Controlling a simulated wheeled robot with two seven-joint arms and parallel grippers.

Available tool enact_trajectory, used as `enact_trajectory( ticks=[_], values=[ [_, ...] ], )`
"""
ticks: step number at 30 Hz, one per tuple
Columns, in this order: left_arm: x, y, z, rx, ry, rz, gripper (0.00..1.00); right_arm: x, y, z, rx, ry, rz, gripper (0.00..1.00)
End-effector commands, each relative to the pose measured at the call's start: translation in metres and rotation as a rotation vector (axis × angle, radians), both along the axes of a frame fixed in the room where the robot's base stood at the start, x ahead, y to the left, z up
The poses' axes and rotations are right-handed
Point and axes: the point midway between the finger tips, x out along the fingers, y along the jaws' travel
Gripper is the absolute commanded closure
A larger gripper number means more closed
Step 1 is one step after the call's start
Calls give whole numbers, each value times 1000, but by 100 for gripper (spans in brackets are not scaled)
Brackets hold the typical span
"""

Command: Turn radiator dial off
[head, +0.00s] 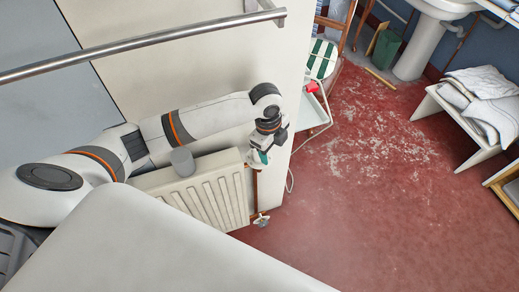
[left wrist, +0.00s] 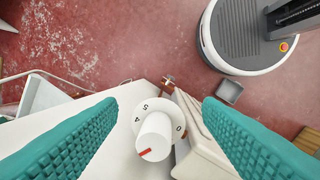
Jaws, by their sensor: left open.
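The radiator dial (left wrist: 155,135) is a white round knob on a white numbered disc in the left wrist view. The figures 5, 4 and 0 show on the disc. A red mark on the knob's end points to the lower left. My left gripper (left wrist: 160,112) is open, its teal ribbed fingers standing on either side of the dial with a gap on both sides. In the head view the left gripper (head: 260,157) is at the right end of the cream radiator (head: 205,190), and it hides the dial. My right gripper is not in view.
A cream wall (head: 200,65) stands close behind the left arm, with a metal rail (head: 140,45) across it. A pipe (head: 255,190) runs down below the gripper. A bench with towels (head: 475,105) stands at the right. The red floor (head: 365,190) between is clear.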

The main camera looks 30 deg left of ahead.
Motion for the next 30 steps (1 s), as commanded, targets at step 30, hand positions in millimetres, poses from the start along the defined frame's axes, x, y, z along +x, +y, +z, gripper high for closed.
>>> enact_trajectory(
  ticks=[30],
  values=[
    [20,49,-66,95,57,-176,40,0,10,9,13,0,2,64]
  ],
)
